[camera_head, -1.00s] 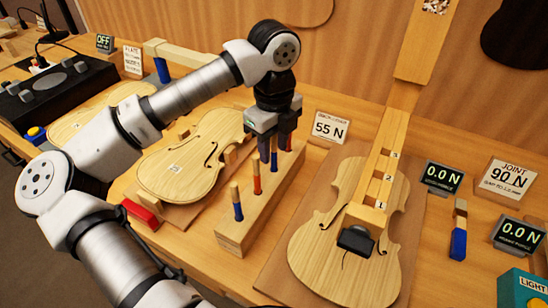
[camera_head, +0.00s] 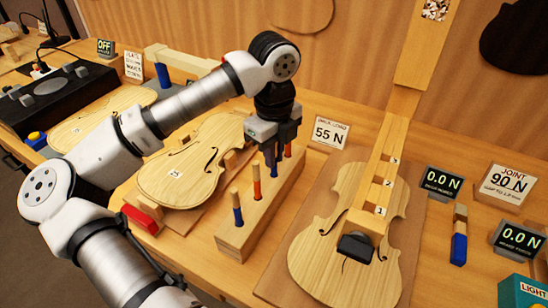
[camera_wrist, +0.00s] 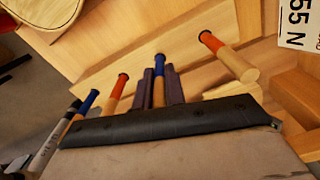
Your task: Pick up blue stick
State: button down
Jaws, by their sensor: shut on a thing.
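My gripper (camera_head: 271,146) is over the back part of a wooden rack (camera_head: 236,243) that holds a row of sticks with wooden tops and coloured ends. It is shut on a blue stick (camera_wrist: 159,64), which stands between its two dark fingers in the wrist view. The fingers hide part of this stick in the head view. Its lower end appears to be still at the rack. Another blue stick (camera_head: 238,214) stands at the rack's front end. A red stick (camera_head: 257,188) stands between the two blue ones, and another red stick (camera_head: 288,151) stands behind the gripper.
A violin body (camera_head: 190,165) lies left of the rack, with a red block (camera_head: 140,217) near it. A violin with a neck (camera_head: 335,265) lies to the right. A 55 N sign (camera_head: 330,133) stands behind the rack. A blue-ended piece (camera_head: 459,245) stands far right.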

notch_tip(320, 180, up, 27)
jog(key=p, duration=0.4)
dwell(0.9)
jog(key=shift+s+f+p, duration=0.1)
jog(key=shift+p, duration=0.2)
